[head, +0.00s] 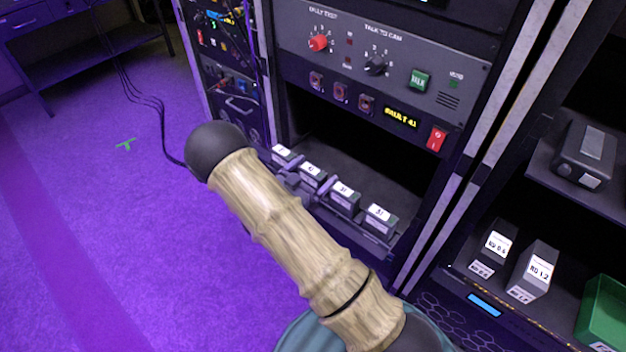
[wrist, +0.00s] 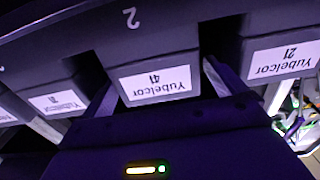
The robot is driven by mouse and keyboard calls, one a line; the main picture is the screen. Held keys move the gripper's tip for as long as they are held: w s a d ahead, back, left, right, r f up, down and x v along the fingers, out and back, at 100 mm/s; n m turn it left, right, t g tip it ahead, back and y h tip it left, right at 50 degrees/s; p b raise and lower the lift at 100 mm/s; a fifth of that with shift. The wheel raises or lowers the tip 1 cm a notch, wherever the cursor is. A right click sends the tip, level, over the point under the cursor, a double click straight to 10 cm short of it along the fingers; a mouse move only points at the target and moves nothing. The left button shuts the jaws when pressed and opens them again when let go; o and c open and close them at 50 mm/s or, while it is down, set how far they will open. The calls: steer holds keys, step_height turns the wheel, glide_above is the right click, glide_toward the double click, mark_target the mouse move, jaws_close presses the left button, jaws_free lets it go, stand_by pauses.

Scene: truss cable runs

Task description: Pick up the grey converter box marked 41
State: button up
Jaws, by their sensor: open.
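The grey converter box marked 41 (wrist: 155,83) is in the middle of the wrist view, its white label upside down there. My gripper (wrist: 159,75) is open, with one finger on each side of that box's front; I cannot tell whether they touch it. In the head view the box (head: 312,172) is second from the left in a row on the rack's open shelf, with my gripper (head: 308,181) at its front. Its rear is hidden in the dark bay.
Similar boxes flank it: one marked 21 (wrist: 283,60) and one apparently marked 31 (wrist: 58,102). A panel above the bay displays FAULT 41 (head: 401,117). Two labelled boxes (head: 533,270) and a green bin (head: 603,315) stand in the right rack.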

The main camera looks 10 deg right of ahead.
steer(key=c, duration=1.2)
step_height(320, 180, up, 10)
steer(key=shift+p, duration=0.65)
steer(key=shift+c, duration=0.2)
